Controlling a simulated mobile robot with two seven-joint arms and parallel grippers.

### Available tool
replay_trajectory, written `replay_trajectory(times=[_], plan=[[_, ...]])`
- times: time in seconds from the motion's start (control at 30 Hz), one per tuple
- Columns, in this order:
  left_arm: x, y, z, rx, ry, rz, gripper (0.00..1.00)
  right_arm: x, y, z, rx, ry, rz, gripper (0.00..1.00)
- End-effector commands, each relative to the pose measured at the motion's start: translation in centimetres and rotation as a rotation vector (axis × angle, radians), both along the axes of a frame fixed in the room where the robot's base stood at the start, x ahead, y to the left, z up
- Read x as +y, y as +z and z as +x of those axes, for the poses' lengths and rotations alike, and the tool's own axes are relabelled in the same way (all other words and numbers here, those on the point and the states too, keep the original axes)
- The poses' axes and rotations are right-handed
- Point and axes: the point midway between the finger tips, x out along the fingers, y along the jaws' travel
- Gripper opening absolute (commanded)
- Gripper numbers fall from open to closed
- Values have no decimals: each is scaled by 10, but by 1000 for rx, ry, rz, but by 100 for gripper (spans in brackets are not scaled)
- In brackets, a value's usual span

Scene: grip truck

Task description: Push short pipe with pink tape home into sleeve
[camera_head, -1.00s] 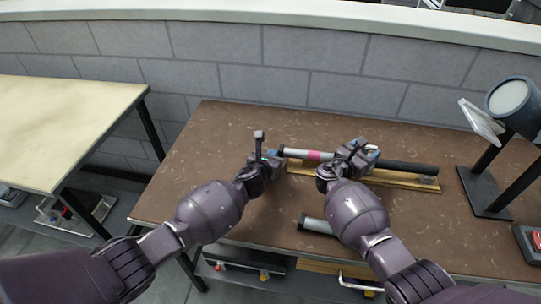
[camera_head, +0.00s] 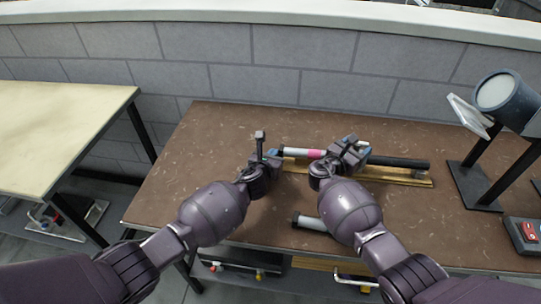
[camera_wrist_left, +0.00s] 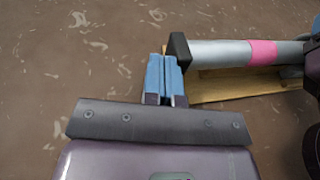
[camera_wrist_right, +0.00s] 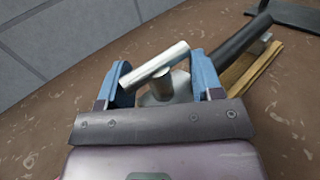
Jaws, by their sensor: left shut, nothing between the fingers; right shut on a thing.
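The short silver pipe (camera_head: 296,152) with pink tape (camera_head: 315,154) lies across the table over a wooden board (camera_head: 405,178). In the left wrist view the pipe (camera_wrist_left: 220,53) has a black end cap (camera_wrist_left: 180,50). My left gripper (camera_head: 272,154) is shut and empty, its blue fingertips (camera_wrist_left: 168,62) right at the cap, seemingly touching it. My right gripper (camera_head: 351,147) is shut on a metal fitting with a silver T-handle (camera_wrist_right: 155,68), between the pipe and a black tube (camera_head: 400,162). The right gripper hides the joint; I cannot make out the sleeve's mouth.
Another pipe (camera_head: 308,221) lies nearer the front edge, partly behind my right arm. A lamp (camera_head: 497,92) on a black stand and a red-button box (camera_head: 525,235) are at the right. The left part of the brown table (camera_head: 190,170) is clear. A block wall runs behind.

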Motion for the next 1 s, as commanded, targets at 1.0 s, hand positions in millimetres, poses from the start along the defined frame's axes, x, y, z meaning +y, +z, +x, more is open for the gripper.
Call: replay_trajectory(times=[1.0], plan=[[-26,0,-2,0,-3,-2,0,0,-2,-1,2,1,4,20]])
